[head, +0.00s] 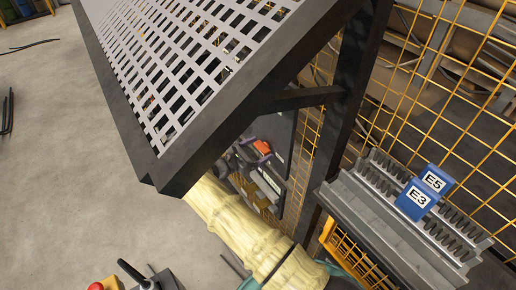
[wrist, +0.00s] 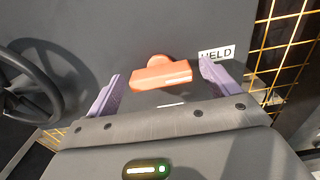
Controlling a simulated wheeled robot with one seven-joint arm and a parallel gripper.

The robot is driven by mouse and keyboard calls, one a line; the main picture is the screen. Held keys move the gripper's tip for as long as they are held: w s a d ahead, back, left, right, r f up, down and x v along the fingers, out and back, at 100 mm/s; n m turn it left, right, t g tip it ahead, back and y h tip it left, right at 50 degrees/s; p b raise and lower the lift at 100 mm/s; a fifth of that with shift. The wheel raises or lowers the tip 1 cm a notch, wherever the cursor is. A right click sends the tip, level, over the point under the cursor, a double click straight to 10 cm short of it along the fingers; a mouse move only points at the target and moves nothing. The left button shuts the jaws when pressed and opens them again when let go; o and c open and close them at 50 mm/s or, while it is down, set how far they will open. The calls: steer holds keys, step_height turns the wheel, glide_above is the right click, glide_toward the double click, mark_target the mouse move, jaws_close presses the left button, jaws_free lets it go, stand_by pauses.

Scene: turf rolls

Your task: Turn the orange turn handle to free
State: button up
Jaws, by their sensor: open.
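The orange turn handle (wrist: 162,74) is a bar with a rounded hub on a dark grey panel (wrist: 150,30). In the wrist view its bar lies nearly level, tilted slightly up at the right. My gripper (wrist: 161,70) is open, with one purple finger on each side of the handle. Gaps show between the bar's ends and the fingers; I cannot tell how deep the fingers reach. A white label, apparently "HELD" (wrist: 217,53), is beside the handle, partly covered by the right finger. In the head view the handle (head: 262,147) shows small beneath the grating.
A black handwheel (wrist: 30,88) is left of the handle. Yellow wire mesh (wrist: 285,45) stands at the right. In the head view, a dark-framed grating (head: 190,60) overhangs my arm, and a grey rack (head: 400,215) with blue E3 and E5 tags stands right.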

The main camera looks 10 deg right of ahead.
steer(key=shift+d, duration=0.1)
steer(key=c, duration=1)
steer(key=shift+m+b, duration=0.4)
steer(key=m+b, duration=0.3)
steer(key=m, duration=0.1)
steer(key=shift+f, duration=0.15)
steer(key=m+b, duration=0.3)
steer(key=m, duration=0.1)
steer(key=shift+m, duration=0.4)
steer(key=shift+m+b, duration=2.85)
steer(key=shift+m, duration=1.35)
